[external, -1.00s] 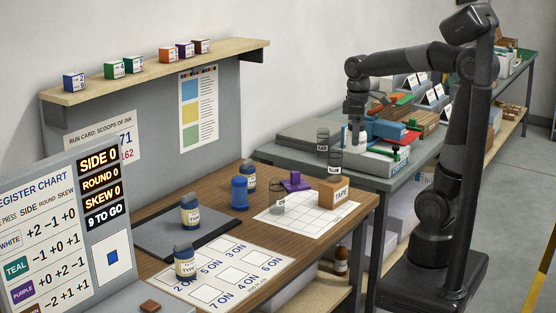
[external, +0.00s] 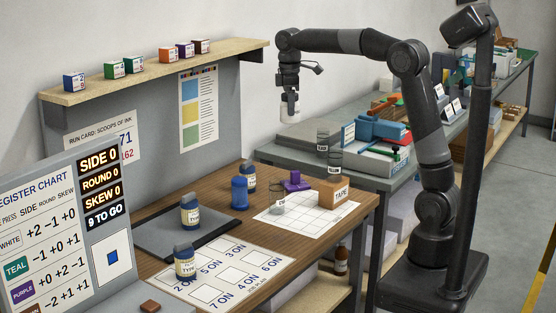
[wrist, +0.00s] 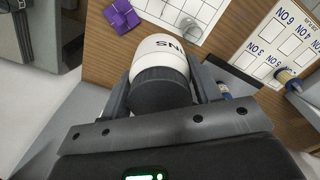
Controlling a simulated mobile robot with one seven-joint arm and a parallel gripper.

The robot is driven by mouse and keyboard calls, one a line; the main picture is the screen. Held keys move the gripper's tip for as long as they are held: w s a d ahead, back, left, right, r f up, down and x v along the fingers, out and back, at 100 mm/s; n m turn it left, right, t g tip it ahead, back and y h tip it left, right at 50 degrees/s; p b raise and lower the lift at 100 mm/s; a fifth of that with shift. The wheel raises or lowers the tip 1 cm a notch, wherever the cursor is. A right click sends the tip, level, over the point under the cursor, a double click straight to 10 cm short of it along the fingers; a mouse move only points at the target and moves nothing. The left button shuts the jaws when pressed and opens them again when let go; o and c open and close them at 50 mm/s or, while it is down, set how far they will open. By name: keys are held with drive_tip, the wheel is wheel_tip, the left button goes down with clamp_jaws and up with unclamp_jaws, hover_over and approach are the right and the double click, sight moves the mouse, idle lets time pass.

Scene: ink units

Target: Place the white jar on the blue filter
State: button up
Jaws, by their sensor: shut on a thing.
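My gripper (external: 290,97) is shut on the white jar (external: 290,108) and holds it in the air, in front of the wall at the back end of the desk. In the wrist view the white jar (wrist: 165,48) sits between the two fingers (wrist: 163,85), with its dark ridged lid towards the camera and dark lettering on its side. A blue cylinder (external: 239,193) stands on the wooden desk, left of and below my gripper; it looks like the blue filter, though no label is readable. The jar is well apart from it.
Blue-and-cream jars (external: 190,213) stand around the blue cylinder. A shelf (external: 170,70) juts from the wall on the left.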

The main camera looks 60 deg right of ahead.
drive_tip(key=w+a+f+n, duration=0.1)
drive_tip(key=w+a+f, duration=0.1)
drive_tip(key=w, duration=0.5)
hover_over(239, 178)
wheel_tip(239, 178, down, 12)
drive_tip(key=shift+s+a+f, duration=0.1)
drive_tip(key=shift+f, duration=1.75)
drive_tip(key=shift+f, duration=0.1)
drive_tip(key=o, duration=1.1)
drive_tip(key=shift+f, duration=0.1)
drive_tip(key=shift+c, duration=0.2)
